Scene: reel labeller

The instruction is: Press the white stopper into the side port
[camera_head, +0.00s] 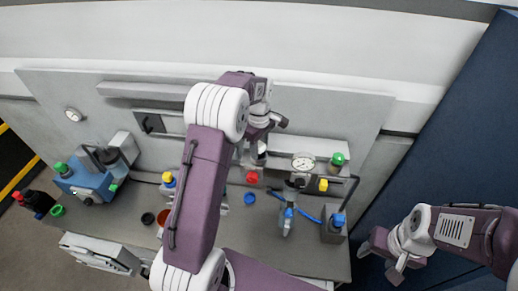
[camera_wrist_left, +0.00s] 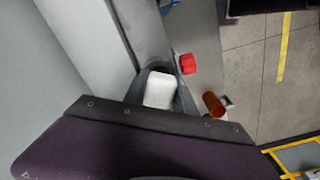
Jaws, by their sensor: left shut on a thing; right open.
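My left gripper (camera_head: 264,130) is over the back of the bench, near the shelf front. In the left wrist view its dark fingers (camera_wrist_left: 160,88) are shut on the white stopper (camera_wrist_left: 159,90), a rounded white block. The head view does not show the stopper clearly, as my left arm and gripper cover much of that area. I cannot make out the side port in either view. My right gripper (camera_head: 392,257) is open and empty, off to the right of the bench.
A round gauge (camera_head: 303,162) and a green-capped item (camera_head: 337,160) are at the back shelf. A blue device (camera_head: 88,184) stands left.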

